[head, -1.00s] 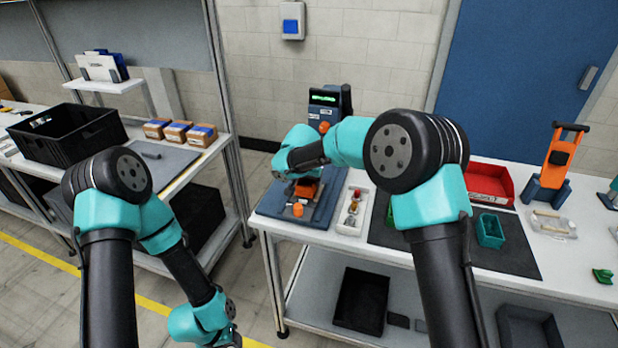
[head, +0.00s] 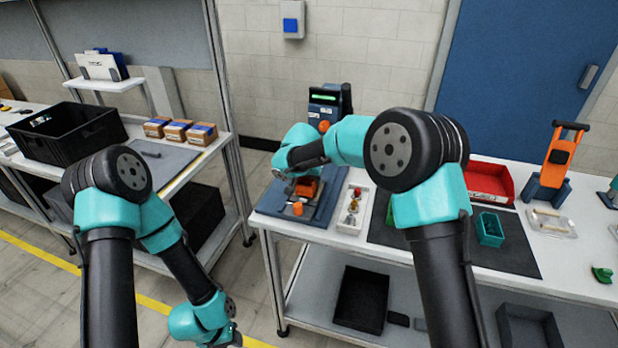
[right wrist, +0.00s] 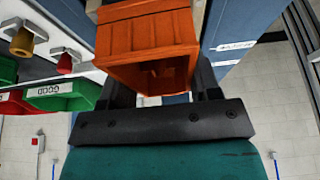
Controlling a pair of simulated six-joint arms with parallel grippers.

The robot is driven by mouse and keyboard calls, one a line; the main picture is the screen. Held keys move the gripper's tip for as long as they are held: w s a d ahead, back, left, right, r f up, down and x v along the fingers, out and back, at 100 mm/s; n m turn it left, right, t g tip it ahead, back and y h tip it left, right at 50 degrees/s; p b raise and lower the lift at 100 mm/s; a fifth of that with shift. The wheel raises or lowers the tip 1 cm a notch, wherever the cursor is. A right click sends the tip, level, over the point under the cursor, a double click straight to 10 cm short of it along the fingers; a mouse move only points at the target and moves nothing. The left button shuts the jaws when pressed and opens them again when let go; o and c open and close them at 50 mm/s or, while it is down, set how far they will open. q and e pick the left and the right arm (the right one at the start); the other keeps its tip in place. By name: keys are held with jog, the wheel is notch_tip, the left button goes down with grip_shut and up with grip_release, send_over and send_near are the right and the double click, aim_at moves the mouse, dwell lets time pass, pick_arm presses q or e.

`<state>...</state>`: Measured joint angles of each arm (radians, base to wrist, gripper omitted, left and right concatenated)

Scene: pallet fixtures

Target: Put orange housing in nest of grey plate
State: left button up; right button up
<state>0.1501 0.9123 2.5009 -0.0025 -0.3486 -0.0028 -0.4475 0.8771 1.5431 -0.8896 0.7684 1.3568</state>
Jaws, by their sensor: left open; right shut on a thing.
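The orange housing (right wrist: 150,42) is a ribbed, open-ended box between the fingers of my right gripper (right wrist: 163,88) in the right wrist view. My right gripper is shut on it. In the head view the housing (head: 309,188) shows just below my right wrist, over the blue-grey plate (head: 272,206) at the left end of the white bench. The nest is hidden, and I cannot tell whether the housing touches the plate. My left gripper (head: 228,341) hangs low at the bottom edge of the head view, open, away from the bench.
An orange knob (head: 297,208) stands on the plate's near side. A white tray of small parts (head: 350,222) lies to its right, then a dark mat (head: 520,255) with green bins. A dark device (head: 325,105) with a green display stands behind. A red bin (head: 490,195) is further right.

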jog(key=shift+f, duration=0.5)
jog(key=o, duration=1.1)
jog(key=shift+c, duration=0.2)
jog(key=v, duration=1.7)
jog(key=shift+r, duration=0.25)
